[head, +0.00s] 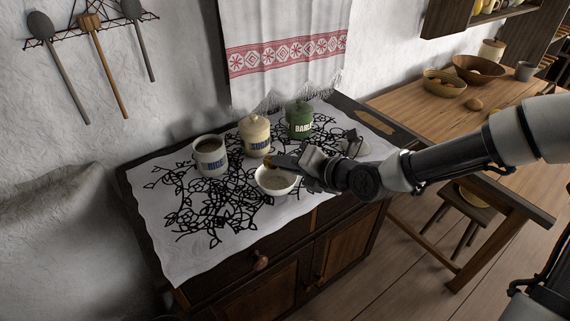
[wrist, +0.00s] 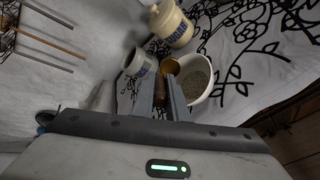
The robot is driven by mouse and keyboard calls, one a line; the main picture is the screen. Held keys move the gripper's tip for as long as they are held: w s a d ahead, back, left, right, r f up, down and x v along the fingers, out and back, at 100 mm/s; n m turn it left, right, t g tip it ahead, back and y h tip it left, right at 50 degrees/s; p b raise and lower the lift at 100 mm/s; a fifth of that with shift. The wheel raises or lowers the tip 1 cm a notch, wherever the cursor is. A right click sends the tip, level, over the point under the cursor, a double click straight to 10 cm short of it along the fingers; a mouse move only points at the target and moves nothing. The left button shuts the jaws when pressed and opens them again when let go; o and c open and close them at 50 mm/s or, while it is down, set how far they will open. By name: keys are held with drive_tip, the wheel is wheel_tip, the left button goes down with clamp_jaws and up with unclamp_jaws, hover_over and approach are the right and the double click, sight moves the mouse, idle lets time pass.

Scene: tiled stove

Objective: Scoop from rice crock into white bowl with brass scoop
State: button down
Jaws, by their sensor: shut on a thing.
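The white bowl (head: 275,188) stands near the front of the cloth with pale grain in it. It also shows in the wrist view (wrist: 204,99). The open rice crock (head: 211,163), white with a dark label, stands to the left; in the wrist view (wrist: 146,68) it is beyond my fingers. My gripper (wrist: 160,92) is shut on the dark handle of the brass scoop (wrist: 171,66). The scoop's head is at the bowl's rim in the wrist view; whether it touches, and what it holds, I cannot tell. In the head view my gripper (head: 298,161) is just right of the bowl.
A lidded cream sugar crock (head: 256,139) and a lidded green barley crock (head: 300,122) stand behind the bowl. A white cloth (head: 190,235) with black embroidery covers the cabinet top; its front left is clear. A wooden table (head: 420,110) with bowls stands at right.

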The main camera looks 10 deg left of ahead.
idle(0.5)
drive_tip(key=shift+r+p, duration=1.9)
drive_tip(key=shift+r, duration=0.65)
drive_tip(key=shift+a+r+p, duration=0.1)
drive_tip(key=shift+r+p, duration=0.2)
drive_tip(key=shift+p, duration=0.4)
drive_tip(key=g+h+p, duration=0.1)
drive_tip(key=h+p, duration=0.1)
drive_tip(key=p, duration=0.1)
drive_tip(key=shift+a+r+g+h, duration=0.1)
drive_tip(key=shift+r+g+h, duration=0.1)
drive_tip(key=shift+g+h, duration=0.2)
drive_tip(key=g+h+p, duration=0.2)
drive_tip(key=h+p, duration=0.1)
drive_tip(key=p, duration=0.2)
drive_tip(key=shift+r+h, duration=0.1)
drive_tip(key=shift+h, duration=0.2)
drive_tip(key=shift+w+f+g+h, duration=0.1)
drive_tip(key=shift+f+g+h, duration=0.15)
drive_tip(key=shift+g+h, duration=0.05)
drive_tip(key=g+h, duration=0.2)
drive_tip(key=h, duration=0.1)
drive_tip(key=shift+d+r+h, duration=0.1)
drive_tip(key=shift+d+h, duration=0.1)
drive_tip(key=shift+h, duration=0.2)
